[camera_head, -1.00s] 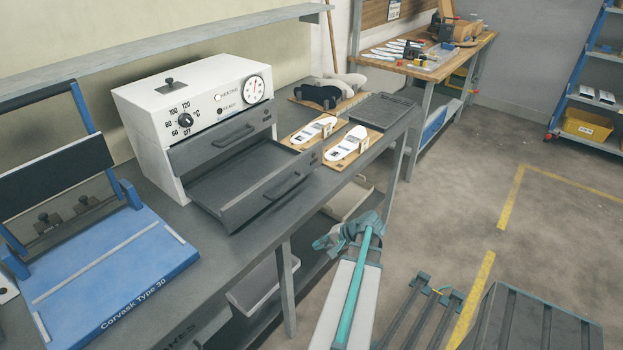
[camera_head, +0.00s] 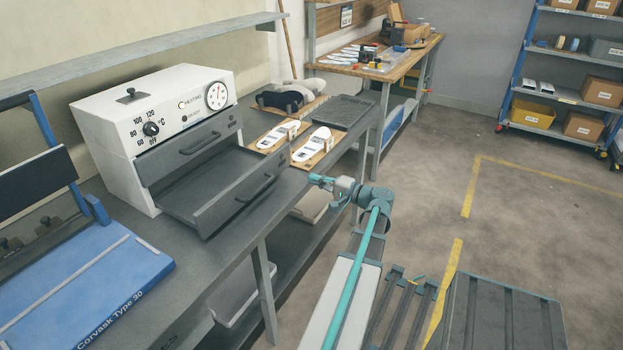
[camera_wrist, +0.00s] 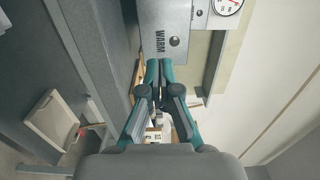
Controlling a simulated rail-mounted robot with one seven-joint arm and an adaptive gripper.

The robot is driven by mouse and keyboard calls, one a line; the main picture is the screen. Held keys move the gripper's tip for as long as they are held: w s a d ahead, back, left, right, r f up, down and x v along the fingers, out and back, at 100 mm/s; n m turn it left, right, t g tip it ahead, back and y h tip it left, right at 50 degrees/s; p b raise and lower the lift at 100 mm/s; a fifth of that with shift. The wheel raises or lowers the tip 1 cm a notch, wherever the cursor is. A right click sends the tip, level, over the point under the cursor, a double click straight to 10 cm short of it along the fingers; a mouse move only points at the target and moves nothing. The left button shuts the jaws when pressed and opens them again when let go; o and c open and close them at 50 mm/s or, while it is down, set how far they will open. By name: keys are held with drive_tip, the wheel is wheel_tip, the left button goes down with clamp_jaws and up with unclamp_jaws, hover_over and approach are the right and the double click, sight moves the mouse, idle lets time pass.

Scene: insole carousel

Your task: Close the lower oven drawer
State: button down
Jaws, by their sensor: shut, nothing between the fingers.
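The white oven (camera_head: 108,135) stands on the bench, with a dial and a round gauge on its front. Its lower drawer (camera_head: 225,212) is pulled well out, with the dark tray inside showing empty. The upper drawer (camera_head: 165,162) above it looks shut. My gripper (camera_head: 316,179) is to the right of the lower drawer's front, apart from it, over the bench's front edge. In the wrist view my gripper (camera_wrist: 159,66) has its fingers together with nothing between them. Beyond the fingertips is a grey panel marked "WARM" (camera_wrist: 172,22), with the gauge (camera_wrist: 228,3) beside it.
Insole boards (camera_head: 312,147) and a dark ridged tray (camera_head: 340,112) lie on the bench right of the oven. A blue Corvask machine (camera_head: 90,275) stands at left. A shelf (camera_head: 150,48) runs above the oven. The floor (camera_head: 430,165) to the right is largely open.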

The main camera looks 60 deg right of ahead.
sight(278, 167)
drive_tip(key=w+p, duration=0.1)
drive_tip(key=w, duration=0.2)
drive_tip(key=w+p, duration=0.1)
drive_tip(key=w, duration=0.3)
drive_tip(key=w+d, duration=0.1)
drive_tip(key=w, duration=0.2)
drive_tip(key=shift+w+p, duration=0.25)
drive_tip(key=shift+p, duration=0.15)
drive_tip(key=shift+w, duration=0.75)
drive_tip(key=shift+f, duration=0.1)
